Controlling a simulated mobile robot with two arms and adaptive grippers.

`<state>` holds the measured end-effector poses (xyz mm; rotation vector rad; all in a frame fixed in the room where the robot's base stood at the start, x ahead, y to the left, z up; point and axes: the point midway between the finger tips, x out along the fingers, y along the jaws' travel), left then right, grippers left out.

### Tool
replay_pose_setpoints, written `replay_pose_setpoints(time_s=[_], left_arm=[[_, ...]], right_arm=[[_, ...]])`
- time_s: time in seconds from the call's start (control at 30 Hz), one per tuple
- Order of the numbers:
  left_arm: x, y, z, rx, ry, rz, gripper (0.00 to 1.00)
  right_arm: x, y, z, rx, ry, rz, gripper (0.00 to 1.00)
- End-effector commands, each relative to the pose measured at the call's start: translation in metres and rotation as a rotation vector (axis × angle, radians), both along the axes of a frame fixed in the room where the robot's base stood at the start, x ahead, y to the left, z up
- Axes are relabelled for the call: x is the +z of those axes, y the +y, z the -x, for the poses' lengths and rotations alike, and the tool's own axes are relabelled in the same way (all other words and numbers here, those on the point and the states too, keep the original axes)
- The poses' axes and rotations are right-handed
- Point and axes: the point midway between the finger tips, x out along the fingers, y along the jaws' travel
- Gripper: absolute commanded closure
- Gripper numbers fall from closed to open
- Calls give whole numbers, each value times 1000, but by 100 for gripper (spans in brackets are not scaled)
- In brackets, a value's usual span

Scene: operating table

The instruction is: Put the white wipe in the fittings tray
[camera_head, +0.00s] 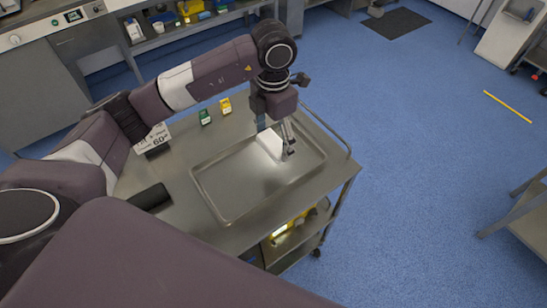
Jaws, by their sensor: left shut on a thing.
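The white wipe (269,142) is a small white piece at the far side of the fittings tray (232,196). The tray is a shallow metal tray with a raised rim on the steel table. My left gripper (289,150) points down over the tray and is shut on the wipe, at its right edge. The wipe appears over the tray's far part; whether it touches the tray floor I cannot tell. The rest of the tray is bare. My right gripper is not in view.
The steel table (165,215) also holds a green box (205,117), a yellow box (225,106), a sign marked 60 (153,140) and a black object (150,197). A rail (328,130) runs along the far right edge. Yellow items lie on the lower shelf.

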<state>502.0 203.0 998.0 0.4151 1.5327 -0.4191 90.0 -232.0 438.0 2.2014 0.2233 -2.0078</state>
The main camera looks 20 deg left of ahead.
Motion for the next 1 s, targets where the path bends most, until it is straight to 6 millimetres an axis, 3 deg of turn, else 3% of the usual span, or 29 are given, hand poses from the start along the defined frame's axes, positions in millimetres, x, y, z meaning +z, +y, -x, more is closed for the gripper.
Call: replay_pose_setpoints(time_s=[0.2,0.6,1.0], left_arm=[[-44,0,1,0,3,-1,51],[-91,0,1,1,3,-1,51],[-102,0,0,0,-1,0,51]], right_arm=[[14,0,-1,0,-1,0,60],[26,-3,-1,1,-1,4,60],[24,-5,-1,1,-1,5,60]])
